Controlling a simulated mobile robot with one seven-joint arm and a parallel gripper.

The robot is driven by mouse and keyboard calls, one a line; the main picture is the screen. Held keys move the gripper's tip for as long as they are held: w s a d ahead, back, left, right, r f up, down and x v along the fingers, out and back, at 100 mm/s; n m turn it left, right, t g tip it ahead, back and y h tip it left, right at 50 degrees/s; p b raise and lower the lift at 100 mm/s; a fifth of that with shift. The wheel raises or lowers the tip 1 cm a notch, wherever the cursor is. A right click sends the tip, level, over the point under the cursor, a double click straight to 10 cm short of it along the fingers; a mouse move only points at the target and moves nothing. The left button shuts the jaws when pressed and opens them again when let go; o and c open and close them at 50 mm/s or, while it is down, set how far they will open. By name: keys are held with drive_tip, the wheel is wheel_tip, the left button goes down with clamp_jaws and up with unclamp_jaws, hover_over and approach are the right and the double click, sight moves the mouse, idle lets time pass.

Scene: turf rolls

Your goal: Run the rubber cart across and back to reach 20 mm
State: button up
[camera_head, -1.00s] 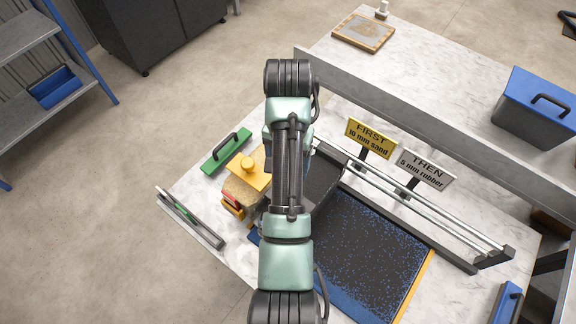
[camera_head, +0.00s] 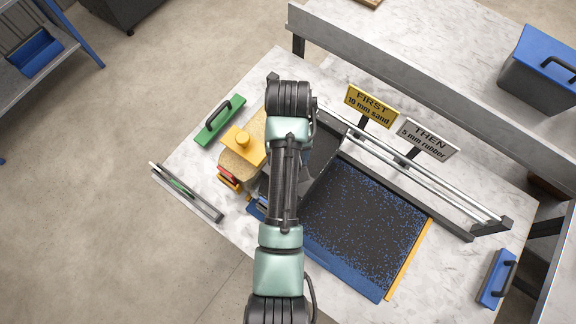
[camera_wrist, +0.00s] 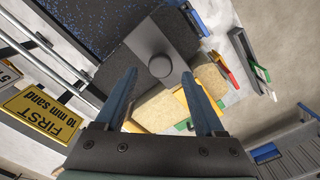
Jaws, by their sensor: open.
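The dark rubber cart (camera_wrist: 134,52), with a grey plate and round black knob (camera_wrist: 160,65), lies ahead of my gripper in the wrist view. In the head view the cart (camera_head: 318,150) is partly hidden by my arm, at the upper left end of the bed (camera_head: 362,225) of blue-flecked dark granules. My gripper (camera_wrist: 158,75) is open and empty, its blue fingertips spread to either side of the knob's line; contact cannot be told. The yellow-handled sand cart (camera_head: 240,147) stands left of my arm. Signs read FIRST 10 mm sand (camera_head: 371,106) and THEN 5 mm rubber (camera_head: 428,139).
Metal rails (camera_head: 430,175) run along the bed's far side. A green-handled float (camera_head: 220,120) and a dark narrow rack (camera_head: 187,192) lie at left, a blue float (camera_head: 497,279) at right.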

drive_tip(key=shift+f, duration=2.55)
drive_tip(key=shift+s, duration=0.1)
clamp_jaws()
